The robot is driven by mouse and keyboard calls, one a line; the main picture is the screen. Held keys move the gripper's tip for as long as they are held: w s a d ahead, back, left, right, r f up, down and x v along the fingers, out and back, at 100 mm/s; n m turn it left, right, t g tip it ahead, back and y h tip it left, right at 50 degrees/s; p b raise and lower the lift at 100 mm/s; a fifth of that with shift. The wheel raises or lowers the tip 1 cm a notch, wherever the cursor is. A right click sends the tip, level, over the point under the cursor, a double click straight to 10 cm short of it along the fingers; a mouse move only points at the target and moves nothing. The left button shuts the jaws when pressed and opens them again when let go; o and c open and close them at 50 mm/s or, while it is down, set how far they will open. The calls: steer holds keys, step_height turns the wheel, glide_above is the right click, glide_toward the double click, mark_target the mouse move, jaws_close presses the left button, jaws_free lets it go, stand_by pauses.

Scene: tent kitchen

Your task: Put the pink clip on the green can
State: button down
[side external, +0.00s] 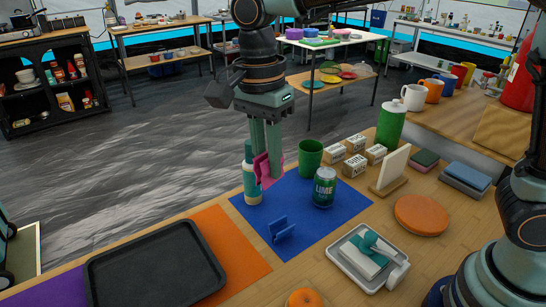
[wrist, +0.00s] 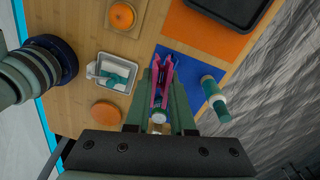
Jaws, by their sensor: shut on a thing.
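My gripper (side external: 266,165) is shut on the pink clip (side external: 262,170) and holds it above the blue mat (side external: 246,211). In the wrist view the pink clip (wrist: 164,80) stands between the fingers (wrist: 162,88). The green can (side external: 325,188), marked LIME, stands upright on the blue mat, to the right of and apart from the clip in the side view. In the wrist view a round silvery top, seemingly the can's (wrist: 158,117), shows between the fingers, partly hidden.
A teal and white bottle (side external: 252,188) stands close beside the clip; whether they touch is unclear. A blue clip (side external: 282,230) lies at the mat's front. A green cup (side external: 309,156), small boxes (side external: 355,166) and a card in a wooden stand (side external: 393,168) surround the can.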

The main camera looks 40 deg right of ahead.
steer(key=w+d+r+m+g, duration=0.1)
steer(key=w+d+r, duration=0.15)
steer(key=d, duration=0.35)
steer(key=w+d+r+m, duration=0.1)
steer(key=w+d+r, duration=0.15)
steer(key=d, duration=0.25)
step_height(320, 180, up, 2)
steer(key=m+g, duration=0.1)
glide_above(328, 174)
steer(key=w, duration=0.1)
steer(key=shift+y, duration=0.3)
steer(key=w+x, duration=0.1)
steer(key=x, duration=0.5)
steer(key=w+x, duration=0.1)
steer(key=x, duration=0.5)
steer(key=w+f+x, duration=0.1)
steer(key=w+x, duration=0.1)
steer(key=x, duration=0.4)
steer(key=shift+d+f, duration=0.15)
steer(key=shift+f, duration=0.2)
steer(key=shift+f, duration=0.15)
steer(key=c, duration=0.8)
jaws_free()
steer(key=shift+o, duration=0.2)
